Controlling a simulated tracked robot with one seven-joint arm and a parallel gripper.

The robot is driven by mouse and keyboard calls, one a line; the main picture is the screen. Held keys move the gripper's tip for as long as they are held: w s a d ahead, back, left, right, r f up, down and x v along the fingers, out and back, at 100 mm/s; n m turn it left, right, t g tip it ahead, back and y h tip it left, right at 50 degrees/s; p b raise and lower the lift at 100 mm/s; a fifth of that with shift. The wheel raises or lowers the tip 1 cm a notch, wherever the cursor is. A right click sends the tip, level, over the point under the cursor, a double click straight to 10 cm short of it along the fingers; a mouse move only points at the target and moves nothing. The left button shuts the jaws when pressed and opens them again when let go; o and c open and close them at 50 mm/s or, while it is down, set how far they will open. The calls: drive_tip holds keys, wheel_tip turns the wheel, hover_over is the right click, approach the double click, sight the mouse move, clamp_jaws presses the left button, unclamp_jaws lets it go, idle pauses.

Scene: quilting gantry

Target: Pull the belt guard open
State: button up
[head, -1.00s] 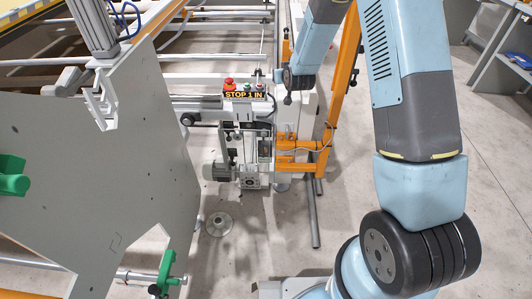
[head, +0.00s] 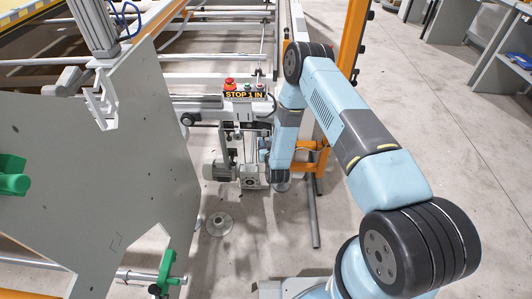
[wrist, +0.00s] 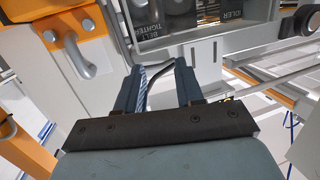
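In the wrist view, my gripper (wrist: 160,80) is open, its two dark blue fingers apart with nothing held. I cannot tell which panel is the belt guard. In the head view my forearm reaches down by the machine's drive unit, and my fingers are hidden.
A control box (head: 245,90) marked "STOP 1 IN" with a red button stands left of my forearm. A grey side plate (head: 120,150) fills the left. An orange upright (head: 352,40) stands behind my arm.

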drive_tip(key=s+f+t, duration=0.2)
drive_tip(key=s+f, duration=0.8)
drive_tip(key=w+a, duration=0.1)
drive_tip(key=w, duration=1.2)
drive_tip(key=shift+w+a+f+h, duration=0.2)
drive_tip(key=shift+w+h, duration=0.05)
drive_tip(key=shift+h, duration=0.05)
drive_tip(key=shift+c, duration=0.5)
clamp_jaws()
